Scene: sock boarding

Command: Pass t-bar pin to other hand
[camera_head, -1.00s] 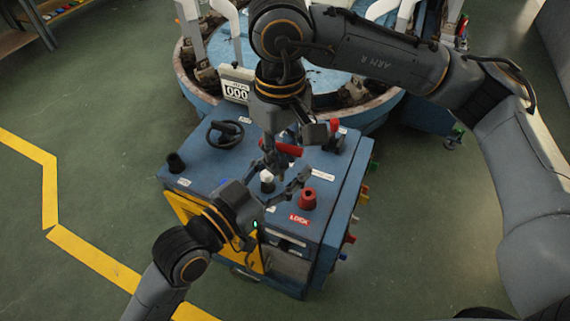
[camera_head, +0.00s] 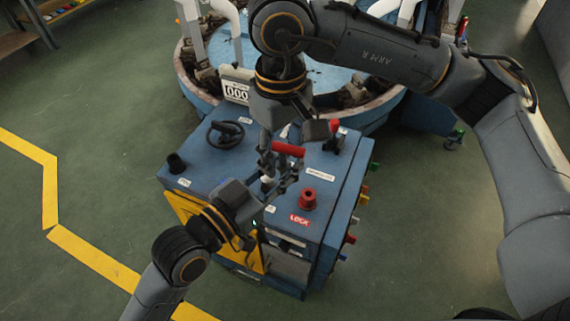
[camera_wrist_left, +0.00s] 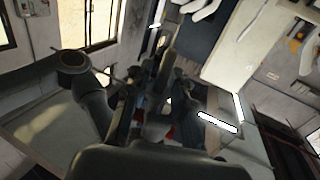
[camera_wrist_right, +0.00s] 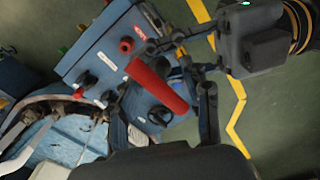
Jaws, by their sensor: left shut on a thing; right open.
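The t-bar pin's red crossbar (camera_head: 289,150) is above the blue cabinet in the head view. It shows large in the right wrist view (camera_wrist_right: 157,86), slanted between my right fingers. My left gripper (camera_head: 280,170) is shut on the pin just below the crossbar; the grasped part is mostly hidden by the fingers. My right gripper (camera_head: 287,138) comes from above, its fingers spread on both sides of the crossbar. Its open fingers (camera_wrist_right: 165,100) also show in the right wrist view. The left wrist view shows mostly my dark fingers (camera_wrist_left: 155,95).
The blue cabinet (camera_head: 205,165) carries a black handwheel (camera_head: 225,134), a black knob (camera_head: 176,162) and a red knob (camera_head: 308,200) near the LOCK label. A counter (camera_head: 237,92) and a round blue machine (camera_head: 330,85) stand behind. Open green floor lies left.

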